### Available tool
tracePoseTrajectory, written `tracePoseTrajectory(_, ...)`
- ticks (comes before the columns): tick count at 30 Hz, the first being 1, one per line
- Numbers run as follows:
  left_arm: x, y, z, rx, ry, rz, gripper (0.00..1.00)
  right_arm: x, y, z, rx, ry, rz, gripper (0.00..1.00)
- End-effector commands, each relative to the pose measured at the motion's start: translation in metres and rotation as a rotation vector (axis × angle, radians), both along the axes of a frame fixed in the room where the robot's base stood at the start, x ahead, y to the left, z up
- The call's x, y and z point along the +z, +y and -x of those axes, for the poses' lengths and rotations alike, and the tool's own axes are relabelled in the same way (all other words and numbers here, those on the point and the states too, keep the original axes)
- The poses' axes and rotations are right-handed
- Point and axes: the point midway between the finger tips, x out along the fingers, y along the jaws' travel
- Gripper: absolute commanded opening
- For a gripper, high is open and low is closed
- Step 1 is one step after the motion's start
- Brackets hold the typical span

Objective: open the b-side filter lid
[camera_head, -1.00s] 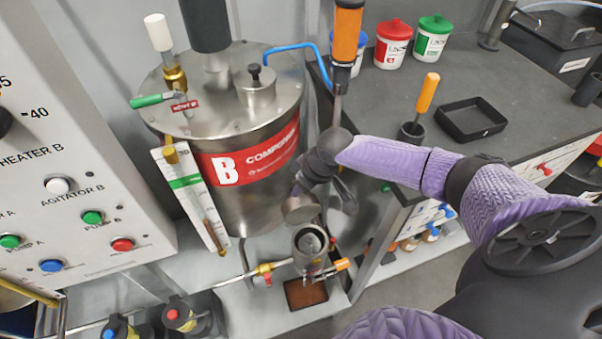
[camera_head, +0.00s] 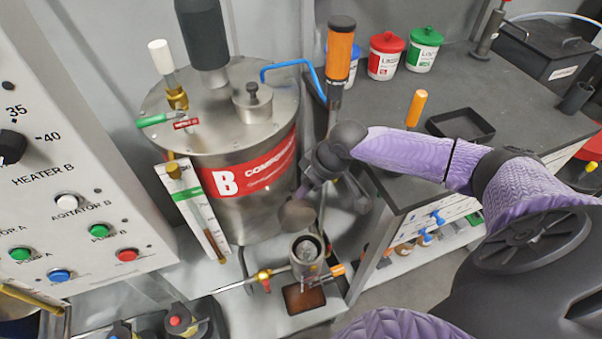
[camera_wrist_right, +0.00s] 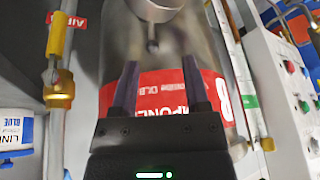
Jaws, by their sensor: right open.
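The B-side filter (camera_head: 306,256) is a small metal cup below the red-labelled B tank (camera_head: 262,200). In the head view its mouth is uncovered and its inside shows. A round metal disc, which looks like its lid (camera_head: 296,214), stands tilted up above and behind the cup. In the right wrist view the metal piece at the top edge, with a small knob, appears to be this lid (camera_wrist_right: 155,12). My right gripper (camera_head: 303,188) is just above the disc. Its two fingers (camera_wrist_right: 160,66) are apart with nothing between them. My left gripper is out of view.
A control panel (camera_head: 70,235) stands at the left. A red-handled valve (camera_head: 263,276) and pipe are left of the cup, with a brown tray (camera_head: 304,299) below. The dark workbench (camera_head: 470,90) at the right holds lidded tubs and a black tray (camera_head: 461,125).

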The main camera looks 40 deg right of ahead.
Motion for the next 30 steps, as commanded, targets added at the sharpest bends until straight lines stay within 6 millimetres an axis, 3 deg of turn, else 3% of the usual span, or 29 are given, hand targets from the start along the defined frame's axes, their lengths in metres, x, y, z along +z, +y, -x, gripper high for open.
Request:
tracePoseTrajectory(1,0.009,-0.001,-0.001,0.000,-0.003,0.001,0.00,0.014,-0.002,0.003,0.000,-0.002,0.002,0.59)
tracePoseTrajectory(6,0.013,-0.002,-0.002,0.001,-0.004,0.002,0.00,0.027,-0.005,0.010,0.000,0.000,0.000,0.59)
tracePoseTrajectory(20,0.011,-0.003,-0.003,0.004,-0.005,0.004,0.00,0.024,0.000,0.012,0.012,0.003,-0.003,0.59)
tracePoseTrajectory(23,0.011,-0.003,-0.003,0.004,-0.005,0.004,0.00,0.008,0.034,0.028,0.094,0.022,-0.013,0.59)
tracePoseTrajectory(27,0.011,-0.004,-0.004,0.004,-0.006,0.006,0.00,-0.011,0.104,0.071,0.227,0.021,-0.037,0.59)
tracePoseTrajectory(30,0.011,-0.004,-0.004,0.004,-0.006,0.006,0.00,-0.012,0.133,0.097,0.234,0.001,-0.041,0.59)
